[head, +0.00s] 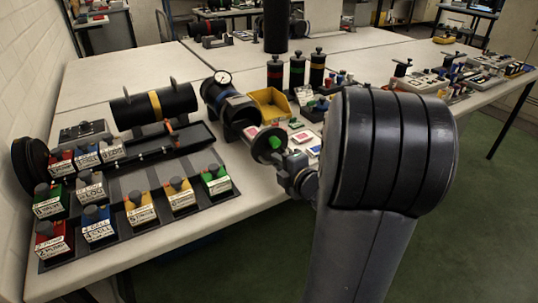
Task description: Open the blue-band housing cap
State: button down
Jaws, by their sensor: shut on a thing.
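The blue-band housing (214,95) is a dark cylinder with a gauge on top, lying on the table left of my arm. Its blue band (235,103) is near the end facing me. The round dark cap (261,151), with a green piece at its middle, stands in front of that end, off to the right. A gap shows between cap and housing, though any hinge is too small to make out. My gripper (283,158) is at the right side of the cap and shut on it. The fingers are small and partly hidden by my wrist.
A yellow-band cylinder (127,110) lies to the left. A yellow bin (268,104) and several upright banded cylinders (297,70) stand behind the cap. Several labelled colored blocks (140,208) sit on a dark tray at front left. My arm hides the table's right front.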

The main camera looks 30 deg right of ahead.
jog(key=shift+s+f, duration=0.1)
jog(key=shift+s, duration=1.25)
jog(key=c, duration=1.5)
grip_release()
jog(key=p+v, duration=0.1)
jog(key=v, duration=0.9)
jog(key=shift+s+r, duration=0.2)
jog(key=shift+s, duration=0.15)
jog(key=shift+w, duration=0.1)
jog(key=shift+b+x, duration=0.55)
jog(key=shift+x, duration=4.8)
